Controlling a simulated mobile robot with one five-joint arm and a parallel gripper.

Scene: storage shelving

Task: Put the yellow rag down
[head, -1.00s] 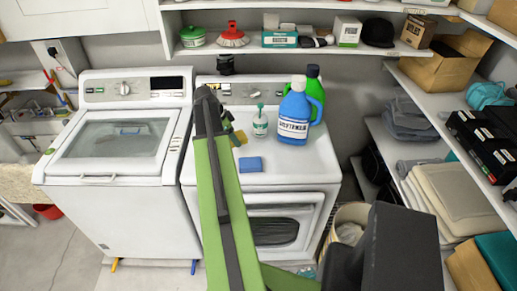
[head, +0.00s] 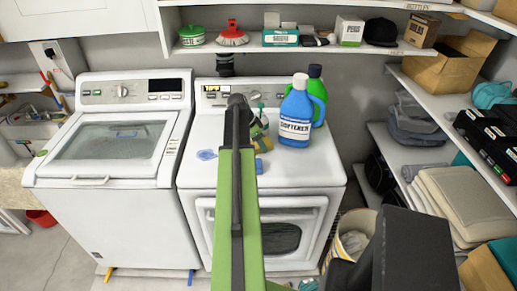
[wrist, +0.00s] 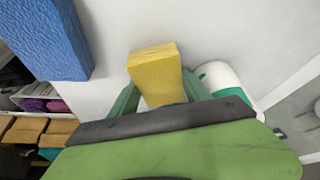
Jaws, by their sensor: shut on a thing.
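The yellow rag (wrist: 155,75) looks like a thick, textured yellow block in the wrist view. My gripper (wrist: 158,98) is shut on it, with a green finger on each side. In the head view, my gripper (head: 260,132) is over the top of the right white machine (head: 300,172), and the yellow rag (head: 263,143) is mostly hidden behind my arm. I cannot tell whether the rag touches the machine top.
A blue block (head: 259,166) lies close by, partly hidden by my arm. A flat blue patch (head: 206,154) lies to the left. A blue softener bottle (head: 295,118) and a green bottle (head: 316,85) stand to the right. A white-and-green bottle (wrist: 225,80) is beside the rag.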

